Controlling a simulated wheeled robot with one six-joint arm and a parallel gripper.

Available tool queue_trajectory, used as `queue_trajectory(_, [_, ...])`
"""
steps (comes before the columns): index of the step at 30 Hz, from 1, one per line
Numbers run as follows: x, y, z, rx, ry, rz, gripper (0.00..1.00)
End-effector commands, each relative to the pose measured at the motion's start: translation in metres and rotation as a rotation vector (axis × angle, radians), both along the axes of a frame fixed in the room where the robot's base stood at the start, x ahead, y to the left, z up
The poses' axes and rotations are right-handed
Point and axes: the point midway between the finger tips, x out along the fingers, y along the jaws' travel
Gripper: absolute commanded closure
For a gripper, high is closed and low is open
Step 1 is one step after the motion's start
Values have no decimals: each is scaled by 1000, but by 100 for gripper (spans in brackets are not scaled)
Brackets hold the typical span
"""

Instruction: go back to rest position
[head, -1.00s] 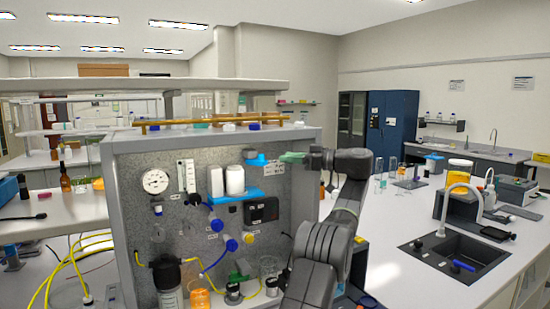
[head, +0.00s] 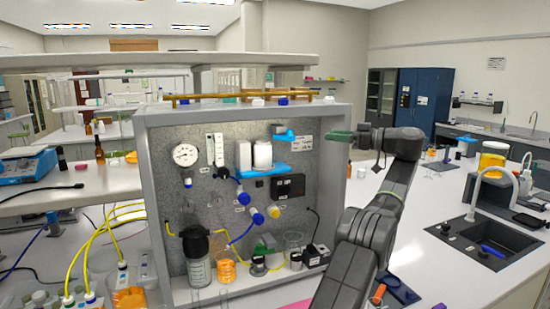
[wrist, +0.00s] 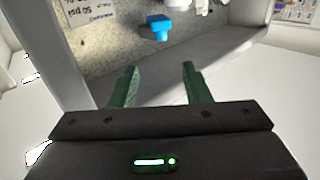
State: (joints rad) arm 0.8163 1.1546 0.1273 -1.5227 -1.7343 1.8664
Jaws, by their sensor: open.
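My gripper (head: 340,136) is at the right edge of the membrane rig (head: 145,200) in the head view, level with the upper part of its panel. In the wrist view, its two green fingers (wrist: 159,86) are apart with nothing between them. Beyond them, the wrist view shows the speckled panel (wrist: 125,45) and a blue fitting (wrist: 160,28). My arm rises from the bottom of the head view, bends at the elbow and reaches left to the rig.
A pressure gauge (head: 186,155), blue valves (head: 243,199), a dark-capped bottle (head: 197,262) and an orange-filled beaker (head: 226,268) are on the rig. A sink (head: 482,243) and yellow container (head: 493,160) are at right. Yellow tubing (head: 95,250) loops at left.

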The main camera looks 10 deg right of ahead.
Motion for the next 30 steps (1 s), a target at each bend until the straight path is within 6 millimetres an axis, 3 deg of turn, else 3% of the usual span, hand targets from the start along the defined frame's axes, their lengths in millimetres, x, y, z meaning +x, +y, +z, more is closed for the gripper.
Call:
queue_trajectory(18, [67,90,2,-1,-2,1,57])
queue_trajectory(24, [78,104,2,-1,-3,0,57])
queue_trajectory(30, [78,104,2,0,-4,-6,57])
